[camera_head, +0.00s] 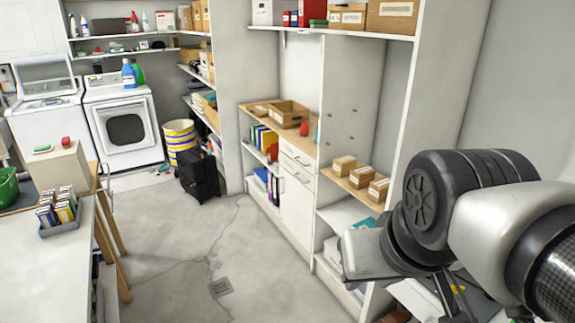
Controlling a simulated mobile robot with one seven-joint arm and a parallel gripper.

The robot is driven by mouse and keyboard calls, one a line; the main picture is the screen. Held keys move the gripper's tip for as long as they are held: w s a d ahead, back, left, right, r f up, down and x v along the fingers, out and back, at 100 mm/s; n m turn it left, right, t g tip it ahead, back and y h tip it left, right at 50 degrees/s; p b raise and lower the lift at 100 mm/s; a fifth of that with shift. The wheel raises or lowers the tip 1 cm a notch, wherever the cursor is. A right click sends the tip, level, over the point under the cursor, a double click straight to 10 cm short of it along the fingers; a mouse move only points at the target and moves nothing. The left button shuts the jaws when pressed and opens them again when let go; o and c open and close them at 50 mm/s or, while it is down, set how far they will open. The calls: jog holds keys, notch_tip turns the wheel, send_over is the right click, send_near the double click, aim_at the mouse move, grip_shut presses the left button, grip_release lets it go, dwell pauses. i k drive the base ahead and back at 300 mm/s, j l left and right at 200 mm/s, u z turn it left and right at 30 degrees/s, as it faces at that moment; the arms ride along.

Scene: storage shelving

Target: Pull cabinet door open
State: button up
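A white cabinet door (296,211) sits low in the shelving unit at the middle of the view, under two white drawers (298,161). It looks shut, with a small dark handle near its upper left edge. My arm reaches in from the right edge, in front of the right part of the shelving and apart from this door. My gripper is at the lower right, largely hidden by my own arm links. Its fingertips cannot be made out, so I cannot tell whether it is open or shut. Nothing is clearly held.
Open shelves with binders (264,141) stand left of the door. Small boxes (361,177) sit on a shelf to its right. A black case (199,177) and a striped bin (180,139) stand farther back. A white table (66,266) is at left. The concrete floor between is clear.

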aim_at(297, 201)
jog(key=u, duration=0.15)
jog(key=i+u, duration=0.35)
jog(key=i, duration=1.9)
jog(key=i+j, duration=0.15)
jog(key=i, duration=1.4)
jog(key=i+z, duration=0.35)
jog(key=i+j, duration=0.05)
jog(key=i, duration=0.05)
